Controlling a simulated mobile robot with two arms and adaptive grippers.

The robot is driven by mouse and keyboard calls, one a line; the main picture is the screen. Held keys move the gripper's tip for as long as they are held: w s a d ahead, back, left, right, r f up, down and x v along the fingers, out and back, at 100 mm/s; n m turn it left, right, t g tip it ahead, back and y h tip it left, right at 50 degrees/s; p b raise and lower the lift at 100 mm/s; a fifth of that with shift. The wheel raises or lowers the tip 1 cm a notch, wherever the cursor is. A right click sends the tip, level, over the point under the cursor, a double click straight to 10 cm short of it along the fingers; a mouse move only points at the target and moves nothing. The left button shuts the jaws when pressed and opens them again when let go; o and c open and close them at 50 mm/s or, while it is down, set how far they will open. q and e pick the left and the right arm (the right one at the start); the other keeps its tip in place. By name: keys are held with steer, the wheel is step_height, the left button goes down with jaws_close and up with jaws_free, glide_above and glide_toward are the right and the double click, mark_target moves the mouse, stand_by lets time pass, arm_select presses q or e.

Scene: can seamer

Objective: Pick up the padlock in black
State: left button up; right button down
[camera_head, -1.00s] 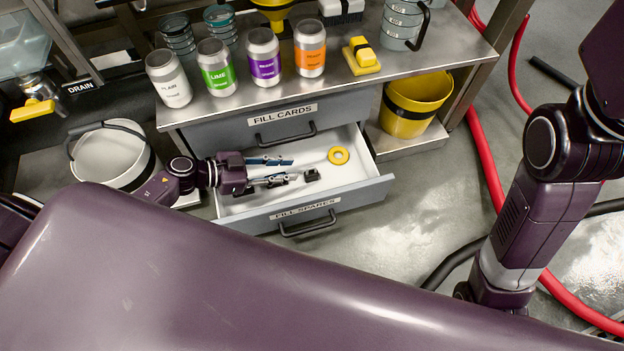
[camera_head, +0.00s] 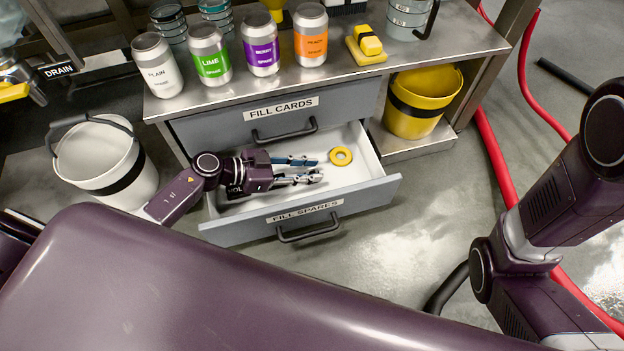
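The black padlock was a small dark block on the drawer floor. Now only a small dark patch (camera_head: 316,171) shows at the fingertips of my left gripper, and I cannot make out its shape. My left gripper (camera_head: 318,169) reaches into the open drawer from the left, low over its white floor. Its two fingers are apart, one above the other in the picture, pointing right. I cannot tell whether they touch the padlock. My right gripper is out of view.
The open FILL SPARES drawer (camera_head: 384,187) also holds a yellow ring (camera_head: 341,156) right of my fingers. The shut FILL CARDS drawer (camera_head: 350,101) is above it. A white bucket (camera_head: 92,150) stands left, a yellow bucket (camera_head: 425,90) right. Cans stand on the counter (camera_head: 440,45).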

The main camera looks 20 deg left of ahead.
arm_select(q)
steer(key=shift+w+d, duration=0.1)
jaws_close()
steer(key=shift+r, duration=0.1)
stand_by(0.4)
